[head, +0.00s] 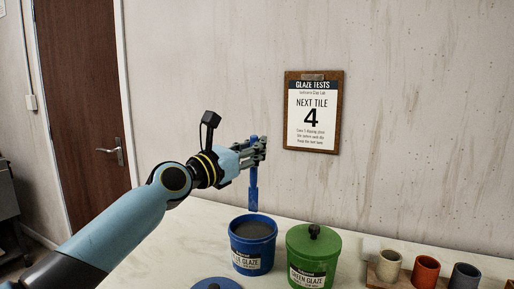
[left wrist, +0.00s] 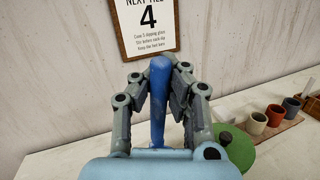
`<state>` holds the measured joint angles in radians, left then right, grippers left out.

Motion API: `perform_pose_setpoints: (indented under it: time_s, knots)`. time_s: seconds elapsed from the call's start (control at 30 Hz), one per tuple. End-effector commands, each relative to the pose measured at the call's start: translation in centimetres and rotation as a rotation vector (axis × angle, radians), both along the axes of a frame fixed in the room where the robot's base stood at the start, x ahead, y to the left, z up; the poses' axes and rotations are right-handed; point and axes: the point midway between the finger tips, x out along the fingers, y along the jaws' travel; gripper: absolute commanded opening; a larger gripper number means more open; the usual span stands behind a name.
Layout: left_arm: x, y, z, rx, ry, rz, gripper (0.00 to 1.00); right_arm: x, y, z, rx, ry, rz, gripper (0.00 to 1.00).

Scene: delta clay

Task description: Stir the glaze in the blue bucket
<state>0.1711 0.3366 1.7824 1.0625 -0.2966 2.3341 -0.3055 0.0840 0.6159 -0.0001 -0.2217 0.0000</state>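The blue bucket (head: 253,247) stands open on the table, with dark grey glaze (head: 254,230) inside and a label reading "GLAZE" on its front. Its blue lid (head: 216,284) lies on the table in front of it, cut by the lower edge. My left gripper (head: 258,150) is shut on a blue stirring stick (head: 254,188), held upright above the bucket. The stick's lower end appears at or just above the far rim; I cannot tell whether it is inside. The stick (left wrist: 159,95) stands between the fingers (left wrist: 160,75) in the left wrist view. My right gripper is not in view.
A lidded green bucket (head: 313,257) labelled "GREEN GLAZE" stands close to the right of the blue one. Several coloured cups, including a red one (head: 425,271), stand on a wooden board further right. A clipboard (head: 313,112) hangs on the wall behind.

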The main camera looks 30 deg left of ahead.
Motion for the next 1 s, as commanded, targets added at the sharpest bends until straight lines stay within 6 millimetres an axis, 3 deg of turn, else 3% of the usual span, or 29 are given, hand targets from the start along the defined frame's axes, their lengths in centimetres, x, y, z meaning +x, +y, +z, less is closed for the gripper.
perform_pose_setpoints:
  time_s: [0.33,1.0]
  knots:
    - [-1.3,-0.8,-3.3,0.0,0.001,0.0,0.0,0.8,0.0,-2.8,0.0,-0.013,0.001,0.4]
    - [-0.1,-0.1,-9.9,0.0,0.001,0.0,0.0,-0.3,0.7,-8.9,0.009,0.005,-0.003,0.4]
